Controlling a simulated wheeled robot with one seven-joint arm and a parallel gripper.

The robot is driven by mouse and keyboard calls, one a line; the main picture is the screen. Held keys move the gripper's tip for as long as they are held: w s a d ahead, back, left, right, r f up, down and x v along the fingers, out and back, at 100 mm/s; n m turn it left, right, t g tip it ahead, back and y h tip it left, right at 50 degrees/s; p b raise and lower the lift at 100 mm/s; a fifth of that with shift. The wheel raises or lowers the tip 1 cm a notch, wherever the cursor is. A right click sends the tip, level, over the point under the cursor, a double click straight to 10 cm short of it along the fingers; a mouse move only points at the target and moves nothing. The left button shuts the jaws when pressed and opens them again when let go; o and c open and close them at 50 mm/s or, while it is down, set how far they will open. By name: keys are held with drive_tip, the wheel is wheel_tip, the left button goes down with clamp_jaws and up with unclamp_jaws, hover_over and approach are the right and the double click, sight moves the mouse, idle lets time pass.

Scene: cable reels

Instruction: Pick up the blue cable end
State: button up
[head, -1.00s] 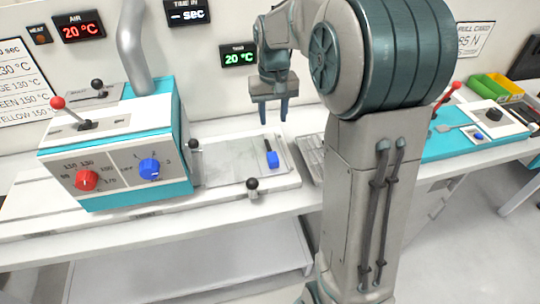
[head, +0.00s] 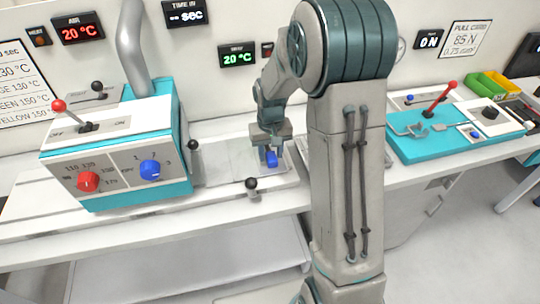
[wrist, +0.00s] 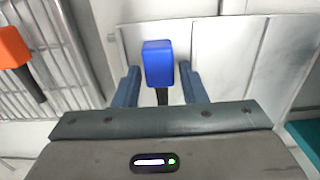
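The blue cable end (head: 271,159) is on the white plate of the bench, beside the machine with red and blue knobs. In the wrist view the blue cable end (wrist: 157,62) is a blue block with a short black cable below it. My gripper (head: 269,152) is lowered over it, pointing down. In the wrist view my gripper (wrist: 159,80) has one finger on each side of the cable end, with narrow gaps. The fingers look open. The lower part of the cable is hidden by the gripper body.
An orange block with a black stem (wrist: 13,48) lies over a slatted metal rack (wrist: 55,70) at the left of the wrist view. The turquoise-sided machine (head: 115,150) stands left of the plate. A black-knobbed lever (head: 252,184) is at the plate's front. A turquoise board (head: 455,143) lies right.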

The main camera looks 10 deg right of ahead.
drive_tip(key=shift+f, duration=0.25)
drive_tip(key=c, duration=0.8)
drive_tip(key=shift+r, duration=0.15)
